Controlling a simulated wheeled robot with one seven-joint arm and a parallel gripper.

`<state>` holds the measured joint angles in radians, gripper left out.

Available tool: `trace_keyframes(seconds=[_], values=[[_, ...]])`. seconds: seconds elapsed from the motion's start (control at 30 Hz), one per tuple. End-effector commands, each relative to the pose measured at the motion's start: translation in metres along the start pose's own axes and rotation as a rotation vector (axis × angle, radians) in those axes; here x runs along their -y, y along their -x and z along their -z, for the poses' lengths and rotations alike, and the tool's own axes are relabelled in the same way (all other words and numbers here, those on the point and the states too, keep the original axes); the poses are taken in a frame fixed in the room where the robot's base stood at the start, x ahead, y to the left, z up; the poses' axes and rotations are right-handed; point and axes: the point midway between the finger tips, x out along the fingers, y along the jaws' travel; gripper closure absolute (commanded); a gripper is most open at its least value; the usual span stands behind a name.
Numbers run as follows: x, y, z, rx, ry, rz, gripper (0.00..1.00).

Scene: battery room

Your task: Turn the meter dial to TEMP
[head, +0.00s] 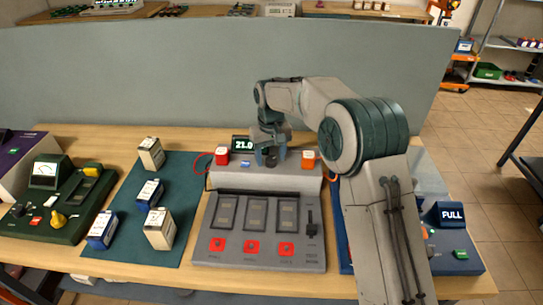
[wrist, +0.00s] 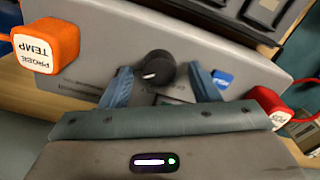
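The meter dial (wrist: 157,66) is a round black knob on the grey meter panel (wrist: 100,45). A white mark shows at its lower left edge in the wrist view. My gripper (wrist: 160,76) is open, with one blue finger on each side of the dial and visible gaps between. In the head view my gripper (head: 268,138) is over the top of the grey meter unit (head: 270,180), behind its three slots, and mostly hides the dial. The display (head: 243,144) reads 21.0. Dial position labels are not readable.
An orange probe block marked PROBE TEMP (wrist: 46,46) and a red block (wrist: 268,106) flank the dial. A small blue tag (wrist: 222,78) is near one finger. White-and-blue batteries (head: 149,193) stand on a green mat (head: 185,190) at left.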

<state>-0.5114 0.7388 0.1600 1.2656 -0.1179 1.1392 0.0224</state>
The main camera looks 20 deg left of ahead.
Motion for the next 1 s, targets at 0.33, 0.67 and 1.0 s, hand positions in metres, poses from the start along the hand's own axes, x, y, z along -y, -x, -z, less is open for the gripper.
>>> trace_keyframes(seconds=[0.33, 0.67, 1.0], values=[[0.0, 0.006, 0.0, 0.002, 0.0, 0.0, 0.45], [0.0, 0.073, 0.001, -0.001, 0.0, 0.0, 0.45], [0.0, 0.13, 0.001, 0.002, 0.001, 0.0, 0.45]])
